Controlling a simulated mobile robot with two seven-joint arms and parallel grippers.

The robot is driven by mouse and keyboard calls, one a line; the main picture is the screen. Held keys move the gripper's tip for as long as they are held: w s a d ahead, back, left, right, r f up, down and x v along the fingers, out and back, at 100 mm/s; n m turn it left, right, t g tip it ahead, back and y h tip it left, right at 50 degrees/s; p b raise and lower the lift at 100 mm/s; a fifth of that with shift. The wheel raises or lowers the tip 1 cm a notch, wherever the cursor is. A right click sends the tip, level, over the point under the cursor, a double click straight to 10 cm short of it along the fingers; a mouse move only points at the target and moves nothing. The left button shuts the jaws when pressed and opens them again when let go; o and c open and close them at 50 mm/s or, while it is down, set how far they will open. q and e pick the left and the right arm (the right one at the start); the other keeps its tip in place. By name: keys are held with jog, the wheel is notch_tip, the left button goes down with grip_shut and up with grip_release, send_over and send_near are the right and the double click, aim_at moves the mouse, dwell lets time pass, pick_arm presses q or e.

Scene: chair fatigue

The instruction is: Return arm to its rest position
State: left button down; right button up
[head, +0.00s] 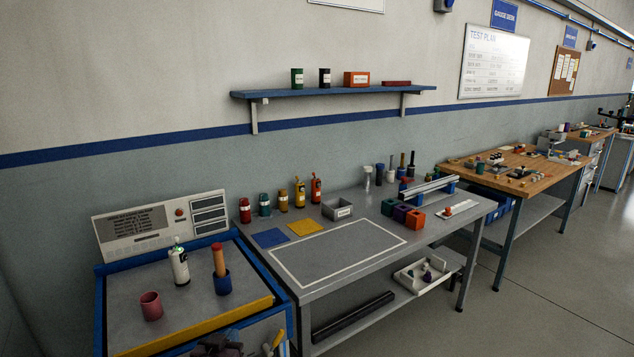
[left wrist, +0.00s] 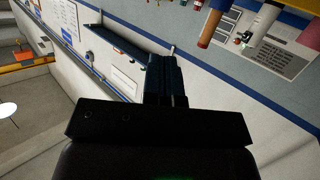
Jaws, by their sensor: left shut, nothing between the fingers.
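My left gripper (head: 222,345) shows only partly, dark, at the bottom edge of the head view, in front of the blue-framed station's yellow front edge. In the left wrist view its two dark fingers (left wrist: 163,78) are together with nothing between them, and they touch no object. The wrist view is steeply tilted. My right gripper is in neither view.
On the blue-framed station (head: 190,325) stand a pink cup (head: 151,307), a white bottle (head: 180,267) and a blue holder (head: 222,284) with an orange-brown cylinder. The grey bench (head: 340,255) to the right has a clear white-outlined area. Floor (head: 540,280) is open at right.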

pick_arm(q)
jog(key=s+a+f+g+y, duration=0.1)
jog(key=s+a+f, duration=0.1)
jog(key=s, duration=0.8)
jog(key=s+a+f+g, duration=0.1)
jog(key=s+a+f, duration=0.2)
jog(key=s, duration=0.7)
jog(key=s+a+f+g+y, duration=0.1)
jog(key=s+a+f, duration=0.2)
jog(key=s+f, duration=0.3)
jog(key=s, duration=0.4)
jog(key=shift+s+a+f+g+y, duration=0.2)
jog(key=shift+s+g+y, duration=0.1)
